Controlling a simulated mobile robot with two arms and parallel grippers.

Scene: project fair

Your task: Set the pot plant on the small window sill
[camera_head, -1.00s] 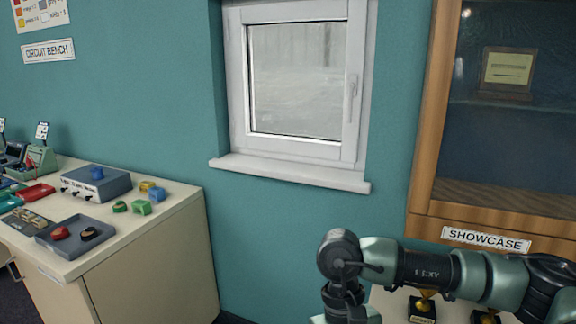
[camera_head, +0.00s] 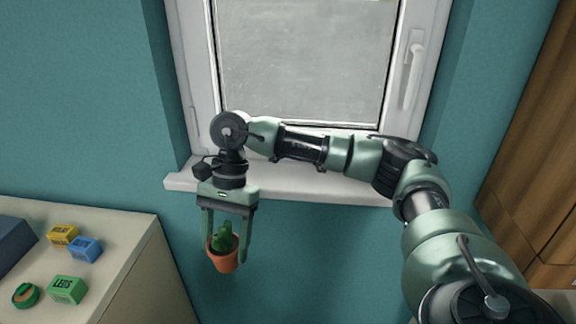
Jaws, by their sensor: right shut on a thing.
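The pot plant (camera_head: 223,258) is a small green cactus in a terracotta pot. My right gripper (camera_head: 226,250) points down and is shut on the pot, with one finger on each side. The plant hangs upright in front of the teal wall, lower in the picture than the sill. The small white window sill (camera_head: 340,188) runs below the closed window. My right arm crosses in front of it and hides part of it. The parts of the sill that show are bare. My left gripper is not in view.
The window handle (camera_head: 412,70) juts out above the sill. A wooden cabinet (camera_head: 530,180) stands at the right.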

